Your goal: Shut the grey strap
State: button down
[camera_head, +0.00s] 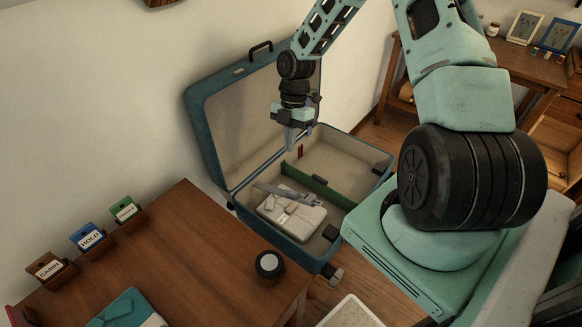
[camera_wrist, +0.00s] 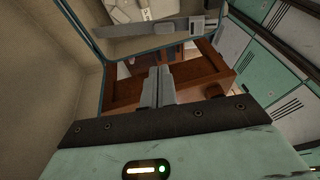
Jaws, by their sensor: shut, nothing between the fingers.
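The grey strap (camera_head: 272,189) lies across a pale folded bundle (camera_head: 290,215) in the near compartment of an open blue suitcase (camera_head: 243,208). In the wrist view the strap (camera_wrist: 150,31) crosses the top, with a lighter grey buckle-like piece (camera_wrist: 197,25) towards its right end. I cannot tell whether its ends are joined. My gripper (camera_head: 290,146) points down above the suitcase, near the raised lid, apart from the strap. Its fingers (camera_wrist: 158,78) are together and empty in the wrist view.
A green divider (camera_head: 318,187) splits the suitcase; a small red item (camera_head: 300,151) is beyond it. The lid (camera_head: 240,110) stands open against the wall. A wooden table (camera_head: 190,250) in front holds a dark round object (camera_head: 269,265) and label holders (camera_head: 90,238).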

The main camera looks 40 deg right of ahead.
aim_at(290, 192)
jog(key=x, duration=0.4)
jog(key=p+x, duration=0.1)
jog(key=x, duration=0.3)
jog(key=d+p+x, duration=0.1)
jog(key=x, duration=0.3)
jog(key=shift+s+a+f, duration=0.1)
jog(key=shift+s+f, duration=0.2)
jog(key=shift+f, duration=0.15)
jog(key=shift+s+f, duration=0.1)
jog(key=shift+f, duration=0.2)
jog(key=s+f+b, duration=0.3)
jog(key=f+b, duration=0.2)
jog(key=f, duration=0.2)
jog(key=shift+s+d+f, duration=0.25)
jog(key=shift+s+d, duration=0.05)
jog(key=shift+d, duration=0.1)
